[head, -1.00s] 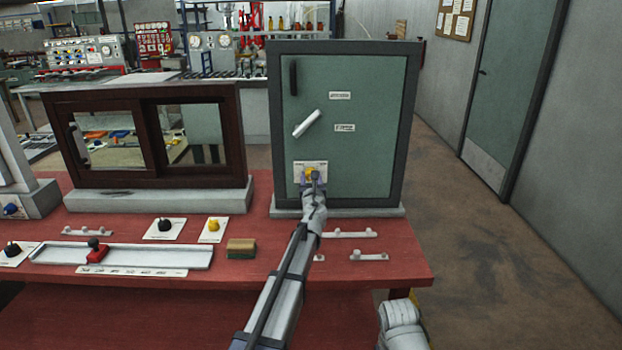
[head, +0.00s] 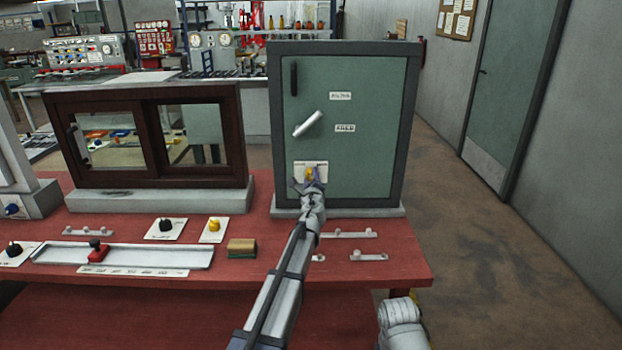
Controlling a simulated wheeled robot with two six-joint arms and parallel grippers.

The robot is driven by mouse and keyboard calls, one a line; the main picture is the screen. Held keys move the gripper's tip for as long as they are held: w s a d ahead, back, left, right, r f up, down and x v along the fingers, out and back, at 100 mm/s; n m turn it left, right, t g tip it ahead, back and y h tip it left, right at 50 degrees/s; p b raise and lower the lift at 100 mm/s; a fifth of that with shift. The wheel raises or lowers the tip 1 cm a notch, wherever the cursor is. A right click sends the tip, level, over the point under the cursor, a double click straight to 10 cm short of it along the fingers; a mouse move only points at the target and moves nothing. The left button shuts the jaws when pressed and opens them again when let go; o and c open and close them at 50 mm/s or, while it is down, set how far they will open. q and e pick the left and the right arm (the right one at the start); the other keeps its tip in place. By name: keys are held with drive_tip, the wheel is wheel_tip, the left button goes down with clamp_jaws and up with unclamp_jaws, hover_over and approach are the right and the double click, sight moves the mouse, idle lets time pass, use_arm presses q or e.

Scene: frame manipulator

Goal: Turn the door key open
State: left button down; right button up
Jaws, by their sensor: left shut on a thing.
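The green cabinet door (head: 365,165) in its dark grey frame stands upright and shut at the back of the red table. A yellow key (head: 310,172) sits on a pale plate (head: 300,170) low on the left of the door. My left gripper (head: 309,181) is at the plate, shut on the key, and looks tilted. The gripper and wrist hide most of the key. A silver lever handle (head: 307,124) slants above it on the door. Only part of my right arm shows at the bottom right; its gripper is out of view.
A brown sliding-window frame (head: 150,185) stands to the left of the cabinet. On the red table (head: 385,280) are a slider track (head: 150,254), knob plates and a small brown block (head: 241,248). Floor to the right is clear.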

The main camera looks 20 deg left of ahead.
use_arm(q)
drive_tip(key=n, duration=0.3)
drive_tip(key=shift+n, duration=0.3)
drive_tip(key=shift+a+n, duration=0.1)
drive_tip(key=shift+n, duration=1.6)
drive_tip(key=shift+c, duration=1.8)
unclamp_jaws()
drive_tip(key=shift+s, duration=0.1)
drive_tip(key=v, duration=0.7)
drive_tip(key=shift+s, duration=0.35)
